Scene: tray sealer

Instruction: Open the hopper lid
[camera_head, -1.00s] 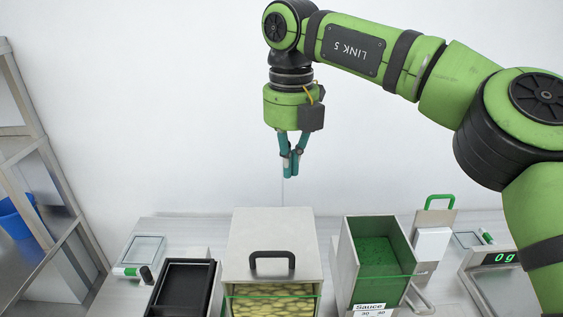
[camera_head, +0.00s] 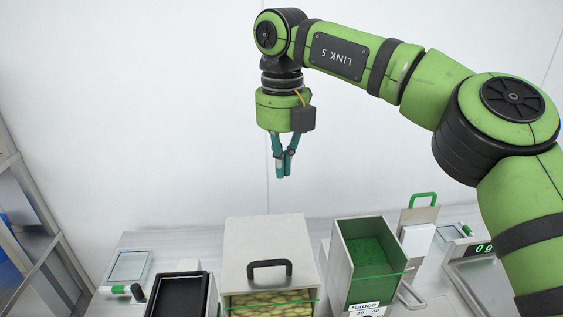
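The hopper (camera_head: 229,306) stands at the front centre of the bench, with yellowish pieces (camera_head: 262,303) behind its front opening. Its plain grey metal lid (camera_head: 264,232) lies over the top and looks closed. A black bar handle (camera_head: 269,265) is fixed near the lid's front edge. My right gripper (camera_head: 283,174) hangs in the air above the lid, fingers pointing down. Its teal fingertips are together with nothing between them, clear of the handle. My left gripper is not in view.
An open green-lined bin (camera_head: 343,250) labelled Sauce stands just right of the hopper. A black tray (camera_head: 181,298) is at its left. A scale (camera_head: 482,285) and a green-handled stand (camera_head: 417,240) are further right. A metal shelf (camera_head: 40,235) is at far left.

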